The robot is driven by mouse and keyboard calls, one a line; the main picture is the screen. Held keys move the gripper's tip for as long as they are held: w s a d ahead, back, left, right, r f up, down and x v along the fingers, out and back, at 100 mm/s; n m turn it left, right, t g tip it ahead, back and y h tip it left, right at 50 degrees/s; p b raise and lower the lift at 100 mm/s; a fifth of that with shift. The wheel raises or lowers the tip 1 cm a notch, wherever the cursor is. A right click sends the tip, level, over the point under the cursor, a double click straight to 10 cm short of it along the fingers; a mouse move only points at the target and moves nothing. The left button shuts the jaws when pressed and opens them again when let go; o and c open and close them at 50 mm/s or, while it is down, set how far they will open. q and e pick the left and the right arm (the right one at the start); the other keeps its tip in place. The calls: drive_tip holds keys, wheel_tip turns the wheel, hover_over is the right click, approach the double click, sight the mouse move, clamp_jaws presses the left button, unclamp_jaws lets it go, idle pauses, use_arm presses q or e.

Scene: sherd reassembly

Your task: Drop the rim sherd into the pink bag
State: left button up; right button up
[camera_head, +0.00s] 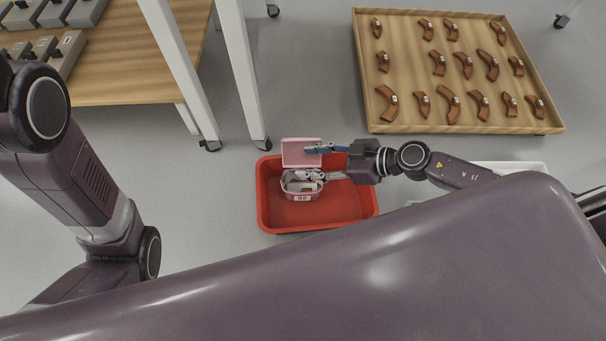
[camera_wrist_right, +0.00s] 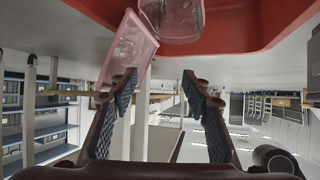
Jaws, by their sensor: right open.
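The pink bag (camera_head: 302,197) looks like a small see-through pink container with a dark-marked label, standing in a red tray. Its pink flap (camera_head: 301,146) stands up on the far side. In the right wrist view the clear container (camera_wrist_right: 172,20) is at the top and the flap (camera_wrist_right: 130,48) hangs left of centre. My right gripper (camera_head: 311,164) is open over the container, one finger by the flap and one over the opening. Nothing shows between its fingers (camera_wrist_right: 160,80). Something pale and brownish shows inside the container; I cannot tell whether it is the rim sherd. My left gripper is out of view.
The red tray (camera_head: 345,214) rests on the grey floor. A wooden tray (camera_head: 405,60) with several labelled brown sherds lies upper right. A wooden table (camera_head: 140,60) with grey blocks is upper left. A white bin (camera_head: 525,166) is partly hidden at right.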

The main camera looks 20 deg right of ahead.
drive_tip(key=v, duration=1.2)
idle(0.3)
